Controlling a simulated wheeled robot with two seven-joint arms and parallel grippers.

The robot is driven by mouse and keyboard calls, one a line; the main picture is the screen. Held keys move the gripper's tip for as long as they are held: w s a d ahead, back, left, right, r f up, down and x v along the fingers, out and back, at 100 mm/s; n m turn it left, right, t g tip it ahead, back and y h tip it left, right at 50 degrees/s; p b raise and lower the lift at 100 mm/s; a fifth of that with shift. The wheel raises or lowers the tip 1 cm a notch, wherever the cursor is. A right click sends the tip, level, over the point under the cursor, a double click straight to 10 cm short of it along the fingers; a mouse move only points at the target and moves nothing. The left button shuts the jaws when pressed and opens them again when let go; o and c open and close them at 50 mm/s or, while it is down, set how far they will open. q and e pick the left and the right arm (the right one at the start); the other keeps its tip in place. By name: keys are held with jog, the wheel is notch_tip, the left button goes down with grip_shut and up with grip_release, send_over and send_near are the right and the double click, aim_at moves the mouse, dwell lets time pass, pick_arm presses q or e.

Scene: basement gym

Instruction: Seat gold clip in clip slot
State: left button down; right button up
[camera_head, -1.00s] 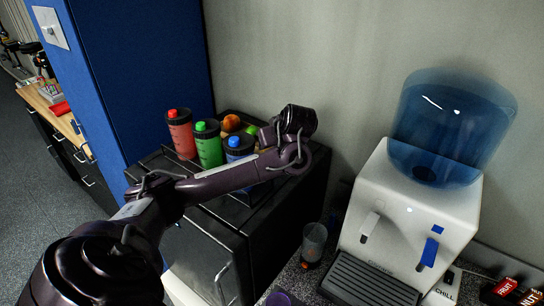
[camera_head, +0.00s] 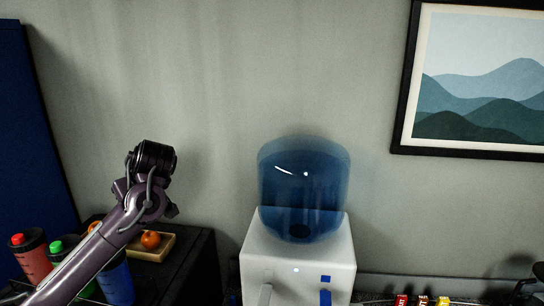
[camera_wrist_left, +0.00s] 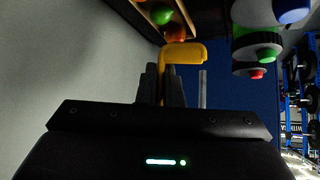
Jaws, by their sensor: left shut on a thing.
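The gold clip (camera_wrist_left: 186,54) is a yellow hook-shaped piece in the left wrist view. My left gripper (camera_wrist_left: 163,76) is shut on it, with the clip's bent end sticking out past the dark fingertips to the right. In the head view my left arm rises from the lower left and its dark wrist end stands in front of the wall, left of the water dispenser. The fingers and the clip do not show there. I cannot make out the clip slot in either view. My right gripper is not in view.
A water dispenser (camera_head: 300,250) with a blue bottle stands at the middle bottom. Several shaker bottles, one red (camera_head: 32,258), and a wooden fruit tray (camera_head: 160,250) sit on a black cabinet at left. A framed picture (camera_head: 480,90) hangs at right. The wall between is bare.

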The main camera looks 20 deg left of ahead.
pick_arm(q)
jog(key=s+d+f+m+t+h+b, duration=0.1)
jog(key=d+f+m+t+h+b, duration=0.45)
jog(key=d+f, duration=1.2)
jog(key=s+d+f+m+h+b, duration=0.2)
jog(key=s+d+f+m+b, duration=0.5)
jog(key=d+f, duration=0.3)
jog(key=shift+s+f+m+h+b, duration=0.35)
jog(key=shift+s+f+b, duration=0.25)
jog(key=shift+f, duration=0.05)
